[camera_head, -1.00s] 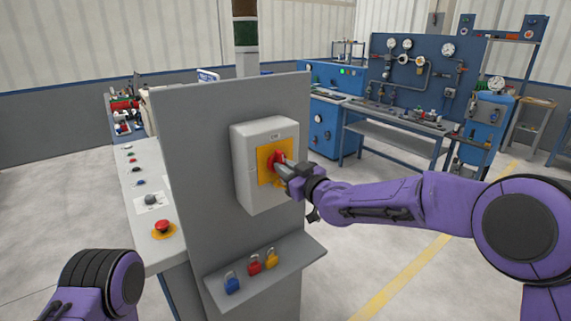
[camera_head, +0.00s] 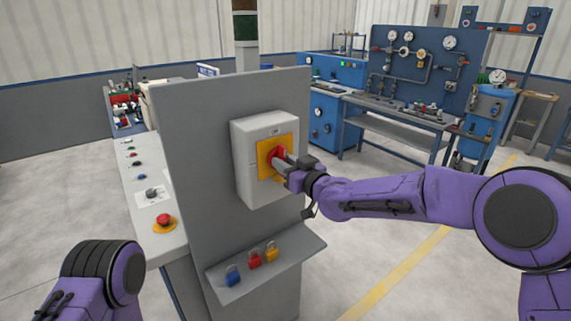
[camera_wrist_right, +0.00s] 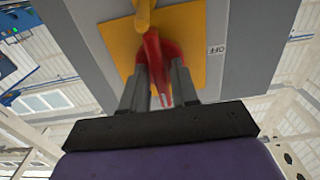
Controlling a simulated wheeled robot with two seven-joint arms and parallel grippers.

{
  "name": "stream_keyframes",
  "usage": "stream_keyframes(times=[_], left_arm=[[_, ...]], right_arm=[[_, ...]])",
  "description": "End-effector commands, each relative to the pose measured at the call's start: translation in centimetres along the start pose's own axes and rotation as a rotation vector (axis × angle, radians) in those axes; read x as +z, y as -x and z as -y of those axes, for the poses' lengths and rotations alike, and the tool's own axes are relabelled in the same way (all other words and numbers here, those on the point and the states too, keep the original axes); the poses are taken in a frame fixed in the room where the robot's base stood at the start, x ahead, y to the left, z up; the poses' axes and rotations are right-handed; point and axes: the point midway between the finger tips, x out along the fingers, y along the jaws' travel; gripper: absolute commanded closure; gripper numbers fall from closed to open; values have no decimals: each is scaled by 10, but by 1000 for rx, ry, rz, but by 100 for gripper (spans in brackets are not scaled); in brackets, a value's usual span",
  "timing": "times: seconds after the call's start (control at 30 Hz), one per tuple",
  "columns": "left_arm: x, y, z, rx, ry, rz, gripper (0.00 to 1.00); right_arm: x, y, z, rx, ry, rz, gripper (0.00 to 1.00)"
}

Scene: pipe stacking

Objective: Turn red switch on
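The red switch (camera_head: 278,154) is a rotary handle on a yellow plate (camera_head: 265,160), on the light grey box (camera_head: 253,193) fixed to the upright grey panel. My right gripper (camera_head: 283,164) is at the switch. In the right wrist view, the fingers (camera_wrist_right: 156,85) stand on both sides of the red switch handle (camera_wrist_right: 154,55), which slants between them. A narrow gap shows beside the handle; I cannot tell how firmly they press. An OFF label (camera_wrist_right: 217,50) is right of the yellow plate. My left gripper is out of view; only its arm shows at lower left.
A small shelf (camera_head: 290,245) below the box holds blue, red and yellow padlocks (camera_head: 255,258). A sloped console (camera_head: 150,190) with buttons stands left of the panel. Blue workbenches (camera_head: 400,120) with gauges stand behind. The floor at right is open.

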Motion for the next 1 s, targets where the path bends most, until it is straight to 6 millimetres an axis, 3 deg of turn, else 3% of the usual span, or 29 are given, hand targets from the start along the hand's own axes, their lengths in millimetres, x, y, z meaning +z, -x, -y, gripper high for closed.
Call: stream_keyframes(times=[0.37, 0.8, 1.0], left_arm=[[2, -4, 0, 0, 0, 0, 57], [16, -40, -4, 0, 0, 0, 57], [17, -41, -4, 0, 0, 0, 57]], right_arm=[[2, 5, -1, 1, 4, 2, 60], [3, 95, 0, 1, 3, 1, 60], [0, 106, 1, -1, 3, 1, 60]])
